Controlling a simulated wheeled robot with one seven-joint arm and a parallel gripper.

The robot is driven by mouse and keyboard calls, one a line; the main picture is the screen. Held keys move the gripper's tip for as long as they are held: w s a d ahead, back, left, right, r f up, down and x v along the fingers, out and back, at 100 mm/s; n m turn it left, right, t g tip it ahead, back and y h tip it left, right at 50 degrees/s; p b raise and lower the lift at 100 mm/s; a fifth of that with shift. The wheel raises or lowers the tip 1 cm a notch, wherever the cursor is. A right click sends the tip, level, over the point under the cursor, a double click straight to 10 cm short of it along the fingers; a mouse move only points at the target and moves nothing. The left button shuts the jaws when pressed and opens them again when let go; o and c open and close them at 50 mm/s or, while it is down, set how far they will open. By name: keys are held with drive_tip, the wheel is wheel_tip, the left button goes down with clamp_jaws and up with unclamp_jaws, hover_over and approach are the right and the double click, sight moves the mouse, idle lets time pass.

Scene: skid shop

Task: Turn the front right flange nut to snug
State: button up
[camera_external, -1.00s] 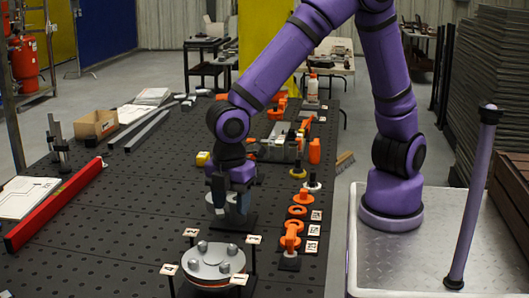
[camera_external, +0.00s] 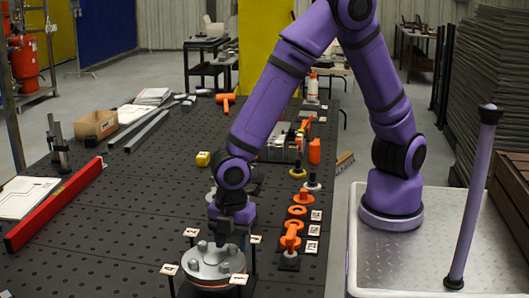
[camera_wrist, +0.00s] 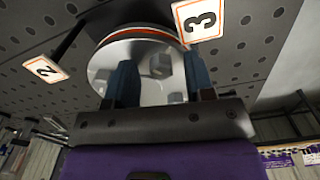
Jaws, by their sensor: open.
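The round grey flange (camera_external: 212,263) with an orange-red ring under its rim stands near the front of the dark perforated table. Several nuts stand on its top; one nut (camera_external: 202,246) shows just left of my gripper (camera_external: 222,240). My gripper points down over the back right part of the flange in the external view. In the wrist view, the open fingers of my gripper (camera_wrist: 158,68) straddle a grey nut (camera_wrist: 160,65), and another nut (camera_wrist: 177,98) shows nearer the palm. I cannot tell whether the fingers touch a nut. The flange (camera_wrist: 133,52) fills the middle there.
Small numbered cards stand around the flange, among them card 3 (camera_wrist: 200,19) and card 2 (camera_wrist: 45,68), close to my fingers. Orange tools (camera_external: 291,236) and rings line the table's right side. A red beam (camera_external: 55,205) lies at left. The middle left of the table is clear.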

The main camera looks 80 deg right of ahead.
drive_tip(key=shift+f, duration=0.3)
clamp_jaws()
